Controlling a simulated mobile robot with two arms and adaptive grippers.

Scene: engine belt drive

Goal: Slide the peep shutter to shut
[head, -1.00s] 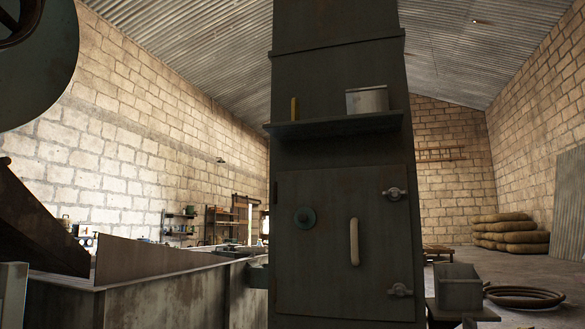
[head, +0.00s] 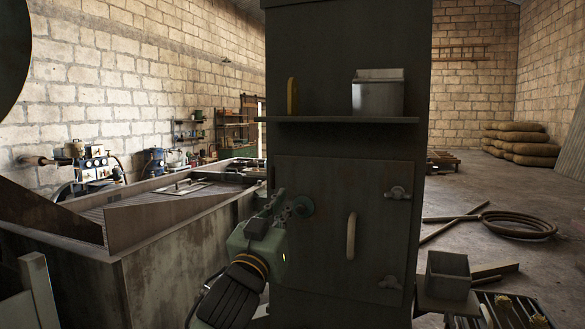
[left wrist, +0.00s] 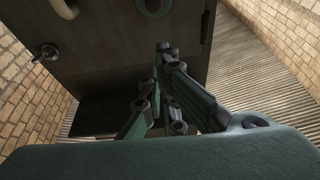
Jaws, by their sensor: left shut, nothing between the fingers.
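In the left wrist view, a rounded green piece (left wrist: 153,6), which looks like the same shutter, is cut off by the top edge. My left gripper (head: 286,204) is shut and empty, just left of the disc in the head view. Whether the shutter is open or shut is too small to tell. My right gripper is not in view.
A pale curved handle (head: 351,236) and two metal latches are on the door. A shelf (head: 345,119) above holds a metal tin (head: 378,93) and a yellow item. A large metal trough (head: 185,250) stands left. A small box (head: 447,276) stands right.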

